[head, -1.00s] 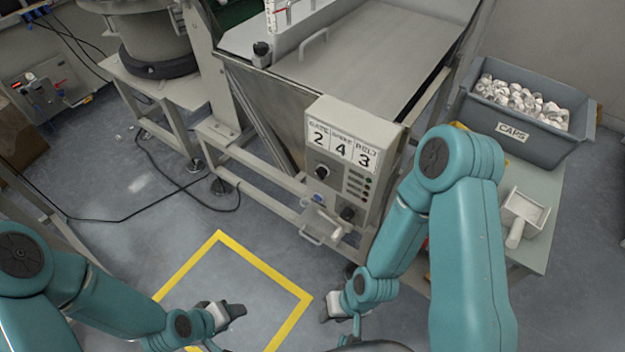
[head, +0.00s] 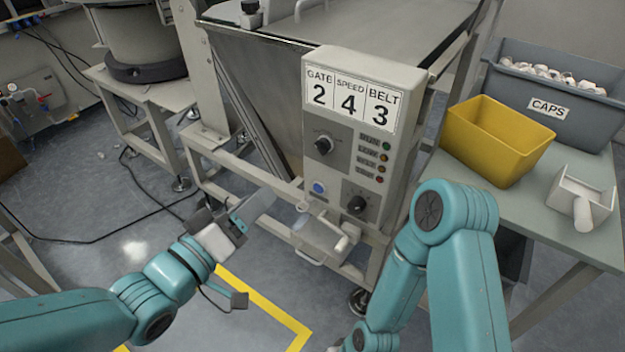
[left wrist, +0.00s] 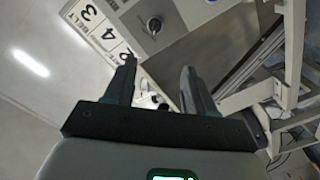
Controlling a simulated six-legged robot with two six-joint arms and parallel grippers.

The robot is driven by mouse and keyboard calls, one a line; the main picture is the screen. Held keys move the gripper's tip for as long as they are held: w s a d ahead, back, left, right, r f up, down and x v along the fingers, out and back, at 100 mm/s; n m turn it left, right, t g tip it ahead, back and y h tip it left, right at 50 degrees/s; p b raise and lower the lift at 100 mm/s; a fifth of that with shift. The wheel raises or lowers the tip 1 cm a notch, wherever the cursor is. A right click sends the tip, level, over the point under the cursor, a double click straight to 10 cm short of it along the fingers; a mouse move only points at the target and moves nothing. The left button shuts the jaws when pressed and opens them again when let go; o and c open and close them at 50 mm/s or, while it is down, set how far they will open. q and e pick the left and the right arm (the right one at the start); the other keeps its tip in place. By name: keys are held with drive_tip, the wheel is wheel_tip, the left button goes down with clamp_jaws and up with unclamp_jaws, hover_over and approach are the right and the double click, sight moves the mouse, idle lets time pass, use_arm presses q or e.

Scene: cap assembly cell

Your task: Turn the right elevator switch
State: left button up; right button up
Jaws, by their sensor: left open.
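The control panel (head: 338,140) stands in front of the machine, with a label reading GATE 2, SPEED 4, BELT 3. It carries a black knob at upper left (head: 324,146) and another black knob at lower right (head: 357,205). I cannot read the small print by either knob. My left gripper (head: 233,212) is open and empty, left of the panel and apart from it. In the left wrist view its spread fingers (left wrist: 158,66) point toward the panel label (left wrist: 98,28), with one black knob (left wrist: 154,24) beyond. My right gripper is out of view; only its arm shows.
A blue button (head: 318,188) and a column of small lights sit on the panel. A handled metal box (head: 322,238) juts out below it. A yellow bin (head: 490,150), a scoop (head: 583,200) and a grey CAPS crate (head: 560,125) stand at right. Yellow tape (head: 262,306) marks the floor.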

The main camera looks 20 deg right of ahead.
use_arm(q)
drive_tip(key=b, duration=0.2)
approach(317, 147)
drive_tip(key=x, duration=0.8)
drive_tip(key=shift+w+d, duration=0.25)
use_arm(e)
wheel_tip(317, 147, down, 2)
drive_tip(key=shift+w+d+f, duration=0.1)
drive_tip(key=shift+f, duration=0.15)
use_arm(q)
drive_tip(key=c, duration=1)
